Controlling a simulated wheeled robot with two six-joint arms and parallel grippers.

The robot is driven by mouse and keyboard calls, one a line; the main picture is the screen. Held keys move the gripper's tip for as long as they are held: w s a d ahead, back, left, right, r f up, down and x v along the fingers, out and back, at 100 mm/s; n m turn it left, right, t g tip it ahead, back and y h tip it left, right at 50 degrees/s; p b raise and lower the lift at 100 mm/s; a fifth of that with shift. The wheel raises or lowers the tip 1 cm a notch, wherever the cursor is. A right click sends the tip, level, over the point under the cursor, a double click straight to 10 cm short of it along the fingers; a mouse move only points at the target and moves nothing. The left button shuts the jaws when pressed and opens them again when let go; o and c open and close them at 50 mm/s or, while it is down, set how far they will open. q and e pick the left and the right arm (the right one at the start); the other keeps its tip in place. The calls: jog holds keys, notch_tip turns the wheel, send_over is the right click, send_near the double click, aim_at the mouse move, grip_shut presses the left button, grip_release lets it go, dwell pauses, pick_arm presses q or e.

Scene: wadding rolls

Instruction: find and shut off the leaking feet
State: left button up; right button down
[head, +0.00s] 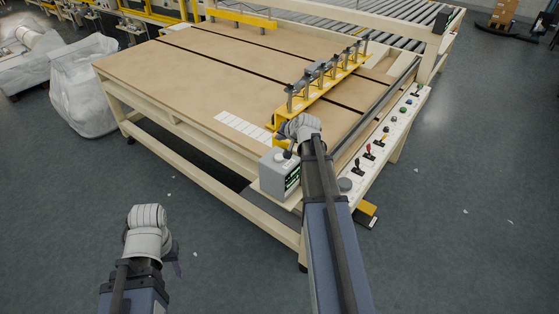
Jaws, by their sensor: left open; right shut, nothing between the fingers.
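A yellow bar (318,96) lies across the right part of a large brown-topped table (205,65). It carries a row of several grey upright feet (310,75). No leak is visible on them from here. My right gripper (291,129) is at the near end of the yellow bar, shut and empty; its wrist hides part of that end, and I cannot tell whether it touches anything. My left gripper (148,217) is open and empty, low over the floor in front of the table; its fingers are barely visible.
A cream control panel (377,150) with levers and buttons runs along the table's right edge. A grey box with a green display (280,172) stands at the near corner. A yellow-black pedal (366,214) is on the floor. Plastic-wrapped rolls (88,85) stand left.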

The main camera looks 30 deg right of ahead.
aim_at(280, 159)
pick_arm(q)
notch_tip(280, 159, down, 7)
jog(key=b, duration=0.5)
jog(key=shift+r+b, duration=0.2)
jog(key=shift+b, duration=0.1)
pick_arm(e)
notch_tip(280, 159, down, 7)
jog(key=shift+r, duration=0.2)
dwell(0.9)
pick_arm(q)
jog(key=shift+f+b, duration=0.4)
pick_arm(e)
jog(key=shift+f, duration=0.4)
pick_arm(q)
jog(key=shift+f+b, duration=0.5)
pick_arm(e)
jog(key=shift+f, duration=0.45)
pick_arm(q)
jog(key=shift+r, duration=0.15)
pick_arm(e)
jog(key=shift+r, duration=0.1)
pick_arm(q)
jog(key=shift+r+p, duration=0.8)
jog(key=shift+p, duration=0.15)
pick_arm(e)
jog(key=shift+r, duration=0.8)
pick_arm(q)
jog(key=shift+r, duration=0.1)
pick_arm(e)
jog(key=shift+r, duration=0.1)
